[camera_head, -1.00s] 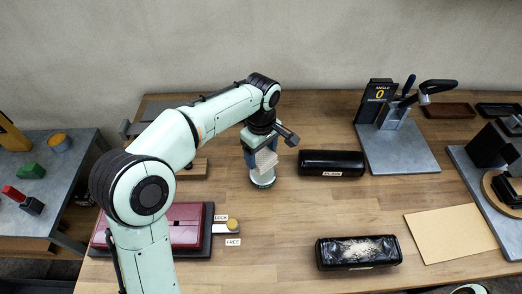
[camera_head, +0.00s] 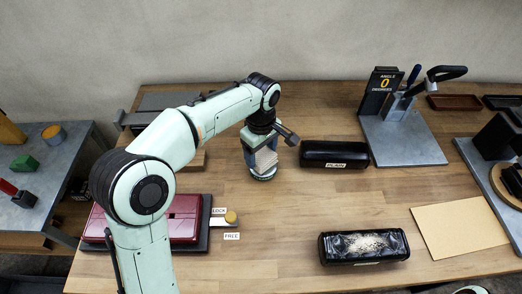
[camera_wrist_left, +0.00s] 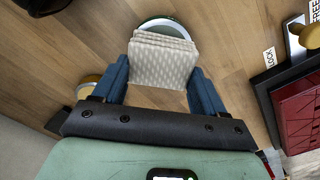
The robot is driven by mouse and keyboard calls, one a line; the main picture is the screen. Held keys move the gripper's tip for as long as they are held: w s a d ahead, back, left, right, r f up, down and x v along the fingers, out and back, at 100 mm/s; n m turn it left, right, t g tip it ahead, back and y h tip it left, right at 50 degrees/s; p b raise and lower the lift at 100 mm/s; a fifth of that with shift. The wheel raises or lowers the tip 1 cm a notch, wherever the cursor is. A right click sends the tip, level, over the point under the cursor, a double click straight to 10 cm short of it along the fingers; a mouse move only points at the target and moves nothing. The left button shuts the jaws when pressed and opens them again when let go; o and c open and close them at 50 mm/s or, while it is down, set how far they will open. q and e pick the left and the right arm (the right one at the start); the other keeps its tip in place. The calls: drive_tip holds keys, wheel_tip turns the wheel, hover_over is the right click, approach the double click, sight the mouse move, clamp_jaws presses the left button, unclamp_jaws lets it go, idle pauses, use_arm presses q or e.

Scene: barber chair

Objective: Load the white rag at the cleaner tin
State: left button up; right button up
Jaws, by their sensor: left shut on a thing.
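The white rag (camera_wrist_left: 161,62), a folded patterned pad, is held between the two blue fingers of my left gripper (camera_wrist_left: 160,85) in the left wrist view. In the head view the left gripper (camera_head: 262,158) is shut on the rag (camera_head: 266,160) above the round cleaner tin (camera_head: 263,174). The rag and gripper hide much of the tin. I cannot tell whether the rag touches it. My right gripper is not in view.
A black roll-shaped case labelled PLAIN (camera_head: 334,154) lies right of the gripper. A dark red case (camera_head: 185,222) is at left. A tan sheet (camera_head: 466,230) lies at right. The middle of the table is clear.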

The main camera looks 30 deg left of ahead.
sight(261, 155)
use_arm(q)
drive_tip(key=shift+f+b, duration=0.3)
drive_tip(key=shift+f, duration=0.25)
idle(0.4)
drive_tip(key=shift+f, duration=0.1)
idle(1.4)
wheel_tip(261, 155, up, 3)
drive_tip(key=p, duration=0.3)
drive_tip(key=shift+r, duration=0.2)
drive_tip(key=shift+r+p, duration=1.85)
drive_tip(key=shift+r, duration=0.1)
drive_tip(key=shift+f, duration=0.1)
